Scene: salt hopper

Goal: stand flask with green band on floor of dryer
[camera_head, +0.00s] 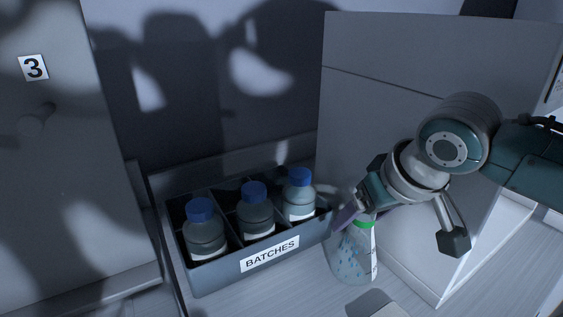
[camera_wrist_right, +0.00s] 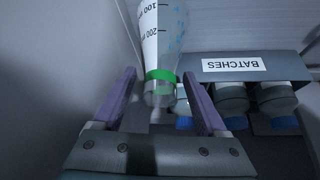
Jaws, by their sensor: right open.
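The flask with the green band (camera_head: 350,258) stands on the pale surface to the right of the batches crate. It is clear and conical, with blue specks and dark volume marks. It also shows in the right wrist view (camera_wrist_right: 162,35), with its green band (camera_wrist_right: 160,75) and neck toward my gripper. My right gripper (camera_head: 352,213) is at the flask's neck. In the right wrist view its two purple fingers (camera_wrist_right: 159,80) are spread on either side of the neck, with gaps showing. My left gripper is out of view. I cannot tell for certain which housing is the dryer.
A grey crate labelled BATCHES (camera_head: 215,279) holds blue-capped bottles (camera_head: 205,238) in compartments. A large pale box (camera_head: 375,110) stands behind my right arm. A door or panel marked 3 (camera_head: 75,160) is at left. A grey piece (camera_head: 375,303) lies at the bottom edge.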

